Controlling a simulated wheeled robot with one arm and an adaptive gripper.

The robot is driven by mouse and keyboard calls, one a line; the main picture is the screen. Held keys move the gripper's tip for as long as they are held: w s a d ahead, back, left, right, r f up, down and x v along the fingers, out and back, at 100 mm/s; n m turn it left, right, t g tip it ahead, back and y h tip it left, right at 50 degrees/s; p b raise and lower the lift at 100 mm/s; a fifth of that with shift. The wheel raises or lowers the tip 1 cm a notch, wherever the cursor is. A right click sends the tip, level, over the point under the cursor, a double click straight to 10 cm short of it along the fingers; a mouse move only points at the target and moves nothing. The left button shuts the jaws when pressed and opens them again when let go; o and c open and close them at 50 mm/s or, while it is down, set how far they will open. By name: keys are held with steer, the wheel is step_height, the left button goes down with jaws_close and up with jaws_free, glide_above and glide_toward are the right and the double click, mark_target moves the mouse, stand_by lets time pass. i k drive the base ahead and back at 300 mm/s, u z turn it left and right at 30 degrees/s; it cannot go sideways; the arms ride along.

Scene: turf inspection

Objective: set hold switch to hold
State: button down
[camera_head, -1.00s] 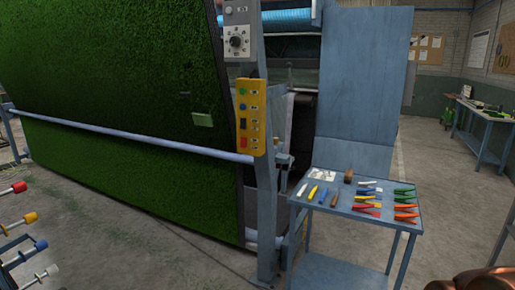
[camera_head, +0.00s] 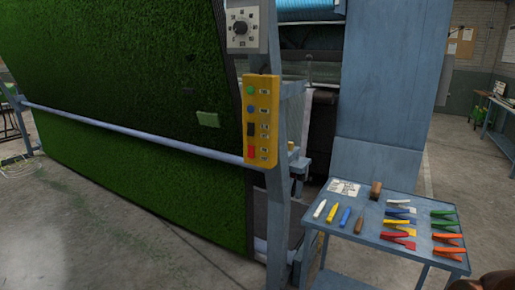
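A yellow control box (camera_head: 261,120) is fixed to the blue-grey post of the turf frame, near the middle of the view. Down its face sit a green button (camera_head: 251,90), a blue button (camera_head: 251,108), a black switch (camera_head: 250,129) and a red button (camera_head: 250,151), each with a small label too small to read.
A blue tool table (camera_head: 390,254) stands right of the post, bearing markers, several coloured clamps and a paper. Green turf (camera_head: 120,80) hangs at left behind a horizontal rail (camera_head: 130,139). A tall blue panel (camera_head: 385,100) stands behind the table. Concrete floor is open at right.

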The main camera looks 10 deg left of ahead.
mark_target(251, 149)
steer(key=i, duration=1.1)
steer(key=u, duration=2.85)
